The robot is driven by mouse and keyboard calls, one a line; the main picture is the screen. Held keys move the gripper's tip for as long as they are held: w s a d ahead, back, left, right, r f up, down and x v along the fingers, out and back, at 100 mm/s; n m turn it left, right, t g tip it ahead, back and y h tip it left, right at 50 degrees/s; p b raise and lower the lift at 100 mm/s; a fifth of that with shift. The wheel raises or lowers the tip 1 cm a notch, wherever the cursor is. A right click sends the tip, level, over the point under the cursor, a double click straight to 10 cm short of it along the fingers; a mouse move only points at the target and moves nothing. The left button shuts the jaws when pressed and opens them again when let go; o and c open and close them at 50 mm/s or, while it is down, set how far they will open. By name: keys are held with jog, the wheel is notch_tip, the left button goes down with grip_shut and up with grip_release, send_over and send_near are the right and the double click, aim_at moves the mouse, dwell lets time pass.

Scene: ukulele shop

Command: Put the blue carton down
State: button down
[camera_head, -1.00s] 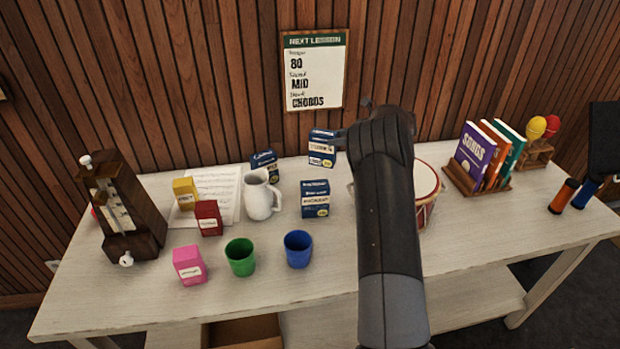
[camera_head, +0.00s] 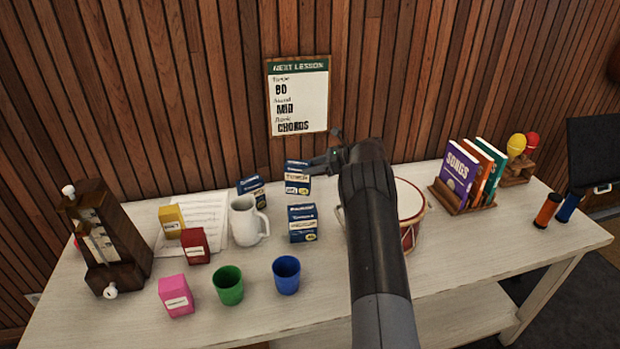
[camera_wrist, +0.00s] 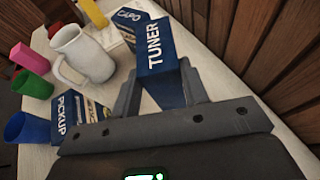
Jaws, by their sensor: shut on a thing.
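A blue carton marked TUNER (camera_head: 297,182) is held by my gripper (camera_head: 313,168) near the back of the table. In the wrist view the carton (camera_wrist: 156,50) sits between the two fingers (camera_wrist: 160,88), which are shut on it. I cannot tell whether its base touches the table. Two similar blue cartons stand close by: one marked CAPO (camera_head: 250,190) to its left, and one marked PICKUP (camera_head: 302,223) in front of it. The PICKUP carton also shows at the lower left of the wrist view (camera_wrist: 75,112).
A white jug (camera_head: 246,222) stands left of the PICKUP carton. Green (camera_head: 228,286) and blue (camera_head: 286,276) cups are at the front. A drum (camera_head: 411,208) stands right, partly behind my arm. A book rack (camera_head: 462,203) is farther right. The wooden wall (camera_head: 200,90) is close behind.

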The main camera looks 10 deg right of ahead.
aim_at(310, 177)
jog(key=shift+w+a+f, duration=0.15)
jog(key=shift+f, duration=0.95)
jog(key=shift+w+a+f, duration=0.1)
jog(key=shift+a+f, duration=0.05)
jog(key=shift+f, duration=0.95)
jog(key=c, duration=0.8)
grip_release()
jog(key=shift+f, duration=0.15)
jog(key=shift+c, duration=0.2)
